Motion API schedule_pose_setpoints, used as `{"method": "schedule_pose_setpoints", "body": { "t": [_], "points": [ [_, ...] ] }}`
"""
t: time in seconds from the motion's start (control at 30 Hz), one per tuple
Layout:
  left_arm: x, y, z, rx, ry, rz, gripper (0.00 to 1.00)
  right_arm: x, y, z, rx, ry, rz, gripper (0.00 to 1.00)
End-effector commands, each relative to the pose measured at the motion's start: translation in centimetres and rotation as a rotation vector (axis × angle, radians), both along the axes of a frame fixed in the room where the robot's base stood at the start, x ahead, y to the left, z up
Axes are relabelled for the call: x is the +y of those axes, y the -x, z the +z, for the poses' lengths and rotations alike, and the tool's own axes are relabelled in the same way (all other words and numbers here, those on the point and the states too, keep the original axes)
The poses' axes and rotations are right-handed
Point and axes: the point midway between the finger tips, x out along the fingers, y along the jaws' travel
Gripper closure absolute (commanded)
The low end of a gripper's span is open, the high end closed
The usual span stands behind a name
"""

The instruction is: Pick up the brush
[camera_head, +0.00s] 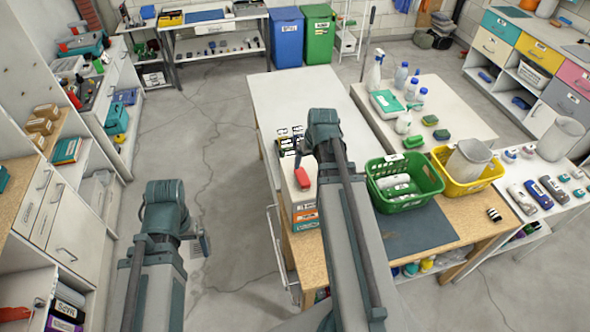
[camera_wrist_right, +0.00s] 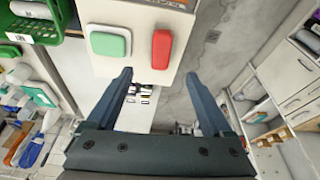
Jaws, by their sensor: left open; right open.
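No object shows clear bristles, so I cannot tell for sure which is the brush. A red block-like item (camera_head: 302,178) lies on a white-topped box (camera_head: 299,203) at the left end of the near table. In the right wrist view the red item (camera_wrist_right: 162,48) lies beside a green item with a white rim (camera_wrist_right: 108,42). My right gripper (camera_head: 298,152) is over this end of the table, partly hidden by its arm. Its two fingers (camera_wrist_right: 158,80) are spread and empty, with the red item beyond their tips. My left gripper (camera_head: 203,243) is low over the floor, mostly hidden by its arm.
A green basket (camera_head: 437,186) with white rolls and a yellow basket (camera_head: 495,178) stand right of my right arm. Dark small items (camera_head: 287,140) sit beyond the box. Floor at left is clear.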

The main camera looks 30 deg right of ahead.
Motion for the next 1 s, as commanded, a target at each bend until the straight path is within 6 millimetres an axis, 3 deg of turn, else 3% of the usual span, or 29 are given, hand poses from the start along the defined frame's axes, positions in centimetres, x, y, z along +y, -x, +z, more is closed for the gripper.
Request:
{"method": "schedule_pose_setpoints", "body": {
  "t": [0.27,0.73,1.0],
  "points": [
    [0.0,0.0,-1.7,-0.001,0.0,-0.003,0.0,0.0,-0.4,-1.7,0.001,0.0,0.0,0.15],
    [0.0,-0.1,-7.9,-0.003,0.0,-0.004,0.0,-0.3,-2.3,-7.9,0.001,0.0,0.0,0.15],
    [0.0,-0.1,-8.3,-0.004,0.0,-0.003,0.0,-0.3,-2.6,-8.3,0.001,0.0,0.0,0.15]
  ]
}}
